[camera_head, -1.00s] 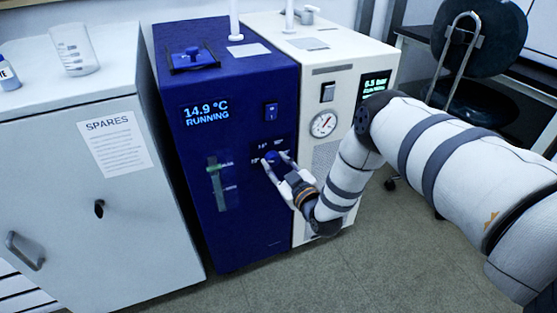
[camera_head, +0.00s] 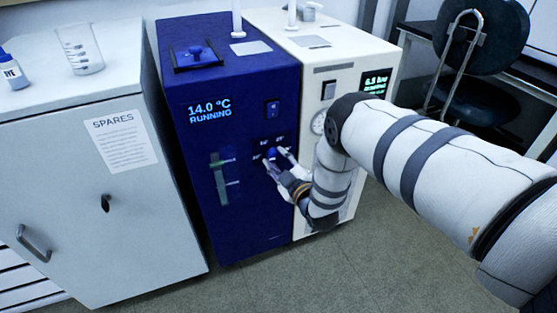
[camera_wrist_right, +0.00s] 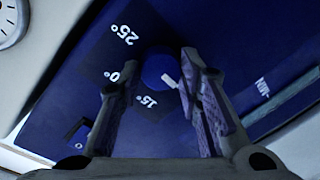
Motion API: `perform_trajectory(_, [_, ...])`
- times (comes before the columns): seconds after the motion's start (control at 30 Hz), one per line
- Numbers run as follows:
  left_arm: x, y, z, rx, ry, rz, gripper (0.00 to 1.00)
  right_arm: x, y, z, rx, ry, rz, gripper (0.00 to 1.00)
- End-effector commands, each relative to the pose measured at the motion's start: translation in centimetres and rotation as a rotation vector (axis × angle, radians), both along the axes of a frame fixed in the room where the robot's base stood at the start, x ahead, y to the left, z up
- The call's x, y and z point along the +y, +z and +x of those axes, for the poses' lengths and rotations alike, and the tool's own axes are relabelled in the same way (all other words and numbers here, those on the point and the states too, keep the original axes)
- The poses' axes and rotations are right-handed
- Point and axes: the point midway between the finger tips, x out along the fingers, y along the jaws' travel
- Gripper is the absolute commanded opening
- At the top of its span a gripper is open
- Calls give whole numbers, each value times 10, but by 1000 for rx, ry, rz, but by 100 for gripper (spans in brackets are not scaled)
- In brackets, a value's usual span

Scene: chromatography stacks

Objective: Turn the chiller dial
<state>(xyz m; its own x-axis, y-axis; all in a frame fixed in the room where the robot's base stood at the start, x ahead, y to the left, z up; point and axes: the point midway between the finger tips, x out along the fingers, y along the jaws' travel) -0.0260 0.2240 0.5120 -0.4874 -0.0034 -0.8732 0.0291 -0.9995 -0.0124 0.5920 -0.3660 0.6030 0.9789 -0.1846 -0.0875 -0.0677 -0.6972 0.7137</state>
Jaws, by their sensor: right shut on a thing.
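The chiller (camera_head: 238,215) is the dark blue cabinet in the middle of the head view. Its display (camera_head: 209,111) reads 14.0 °C and RUNNING. The round blue chiller dial (camera_head: 271,154) is on its front and also shows in the right wrist view (camera_wrist_right: 157,66). There its white pointer mark lies near the 15° label; 25° is farther off, and the label between is partly covered. My right gripper (camera_head: 274,158) is at the dial, with one finger on each side, shut on it. The right wrist view shows both fingers (camera_wrist_right: 155,88). My left gripper is not in view.
A cream unit (camera_head: 345,65) with a gauge stands directly right of the chiller, partly behind my right arm. A grey cabinet (camera_head: 60,200) marked SPARES stands to the left, with a beaker (camera_head: 80,50) and bottle (camera_head: 14,72) on top. A chair (camera_head: 480,45) is behind right.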

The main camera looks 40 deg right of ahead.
Motion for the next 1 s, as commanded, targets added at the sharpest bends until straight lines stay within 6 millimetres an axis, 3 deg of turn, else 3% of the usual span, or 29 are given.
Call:
perform_trajectory(0.27, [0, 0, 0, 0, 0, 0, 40, -1, -1, -1, 4, 0, -2, 4])
perform_trajectory(0.3, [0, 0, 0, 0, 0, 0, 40, -1, -1, -1, 4, 0, -2, 39])
perform_trajectory(0.37, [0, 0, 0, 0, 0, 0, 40, -1, -1, -1, 4, 0, -2, 52])
perform_trajectory(0.73, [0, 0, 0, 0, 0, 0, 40, 1, 0, -8, 3, 0, 0, 53])
perform_trajectory(1.0, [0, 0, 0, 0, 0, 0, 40, 14, 5, -77, 7, -1, -1, 53])
